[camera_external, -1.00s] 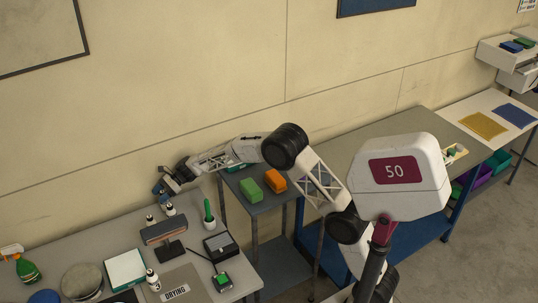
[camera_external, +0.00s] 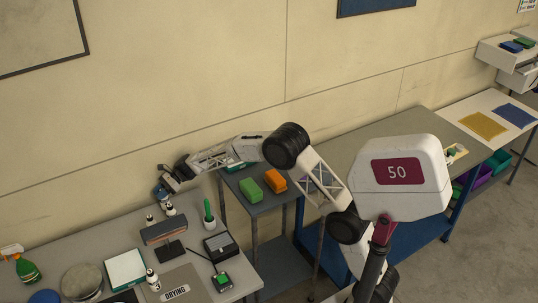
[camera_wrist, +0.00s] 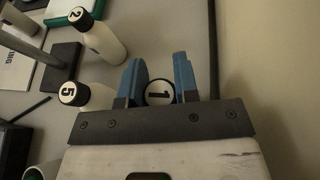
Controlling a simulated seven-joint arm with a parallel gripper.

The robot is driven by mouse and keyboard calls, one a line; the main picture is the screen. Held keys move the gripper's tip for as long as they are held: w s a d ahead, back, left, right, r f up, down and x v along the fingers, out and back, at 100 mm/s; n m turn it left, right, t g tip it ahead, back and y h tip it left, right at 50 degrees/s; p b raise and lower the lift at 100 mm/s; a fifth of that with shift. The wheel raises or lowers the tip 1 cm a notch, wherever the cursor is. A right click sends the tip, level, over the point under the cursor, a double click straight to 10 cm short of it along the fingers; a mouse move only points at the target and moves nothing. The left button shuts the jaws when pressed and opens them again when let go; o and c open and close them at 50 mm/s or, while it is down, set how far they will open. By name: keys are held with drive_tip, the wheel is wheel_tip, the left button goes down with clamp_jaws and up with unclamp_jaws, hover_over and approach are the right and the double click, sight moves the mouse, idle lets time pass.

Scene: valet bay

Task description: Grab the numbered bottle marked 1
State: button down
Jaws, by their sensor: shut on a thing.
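The bottle marked 1 (camera_wrist: 160,93) shows its white-topped, black-rimmed cap between the two blue fingers of my gripper (camera_wrist: 160,80) in the wrist view. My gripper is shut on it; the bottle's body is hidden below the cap. In the external view my gripper (camera_external: 161,192) is at the far side of the left table, close to the wall, and the held bottle is too small to make out there. A white bottle marked 2 (camera_wrist: 104,42) and one marked 5 (camera_wrist: 84,95) stand left of the fingers in the wrist view.
A dark stand with a bar (camera_external: 164,232) is in front of the bottles. A green-handled brush in a white holder (camera_external: 209,214) is to the right. The wall (camera_wrist: 275,70) is close.

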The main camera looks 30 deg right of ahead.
wheel_tip(320, 180, up, 9)
idle(0.5)
